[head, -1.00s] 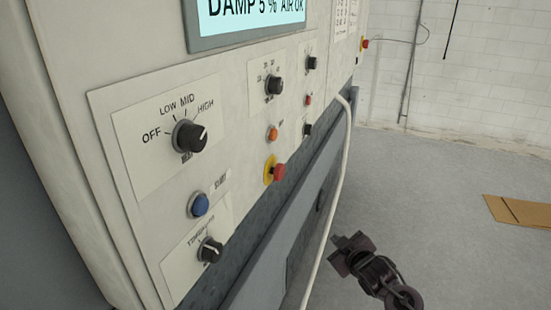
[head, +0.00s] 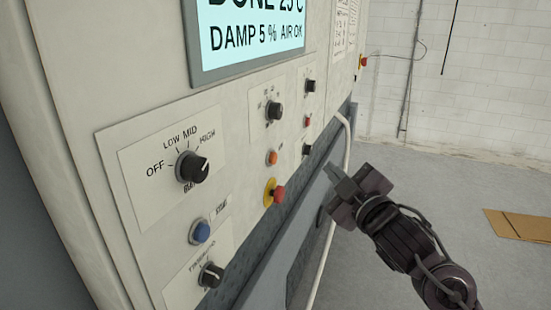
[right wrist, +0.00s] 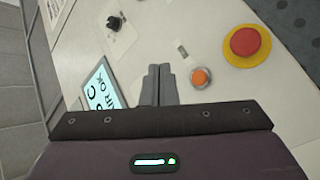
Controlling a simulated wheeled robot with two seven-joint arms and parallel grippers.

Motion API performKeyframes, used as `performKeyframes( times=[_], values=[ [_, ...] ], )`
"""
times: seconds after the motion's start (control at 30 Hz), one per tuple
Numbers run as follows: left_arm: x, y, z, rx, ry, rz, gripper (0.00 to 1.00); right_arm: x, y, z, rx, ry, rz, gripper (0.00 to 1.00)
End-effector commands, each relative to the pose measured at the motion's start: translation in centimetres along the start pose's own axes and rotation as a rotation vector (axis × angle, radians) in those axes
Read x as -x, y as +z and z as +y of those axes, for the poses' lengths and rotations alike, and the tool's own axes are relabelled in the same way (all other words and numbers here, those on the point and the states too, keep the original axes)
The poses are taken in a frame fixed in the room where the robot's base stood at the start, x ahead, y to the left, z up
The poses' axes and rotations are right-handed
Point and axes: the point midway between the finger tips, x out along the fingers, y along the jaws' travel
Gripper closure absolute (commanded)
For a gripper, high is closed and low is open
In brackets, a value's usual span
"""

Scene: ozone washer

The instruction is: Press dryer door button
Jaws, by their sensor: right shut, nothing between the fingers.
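My right gripper (head: 332,172) is to the right of the panel, shut and empty. In the right wrist view its fingertips (right wrist: 158,72) point toward the panel, with the orange button (right wrist: 200,77) just right of them. I cannot tell the gap to the panel, but no contact shows. My left gripper is not in view.
A red emergency stop on a yellow base (head: 275,192) sits just below the orange button. A display (head: 250,38) is above. A white hose (head: 346,150) hangs at the panel's right edge.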

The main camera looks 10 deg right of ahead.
Motion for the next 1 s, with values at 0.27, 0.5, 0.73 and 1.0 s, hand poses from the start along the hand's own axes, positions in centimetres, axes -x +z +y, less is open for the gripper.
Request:
performKeyframes(
  times=[0.27, 0.5, 0.73, 1.0],
  values=[
    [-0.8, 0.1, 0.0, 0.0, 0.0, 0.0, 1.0, -1.2, -0.7, -0.9, -0.005, 0.002, 0.003, 1.0],
    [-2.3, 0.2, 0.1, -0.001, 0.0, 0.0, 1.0, -3.6, -2.4, -2.8, -0.005, 0.002, 0.003, 1.0],
    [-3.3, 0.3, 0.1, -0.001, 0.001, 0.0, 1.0, -5.4, -3.8, -4.0, -0.003, 0.001, 0.002, 1.0],
    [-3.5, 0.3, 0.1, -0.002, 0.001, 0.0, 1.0, -6.2, -4.4, -4.5, -0.001, 0.0, 0.0, 1.0]
  ],
)
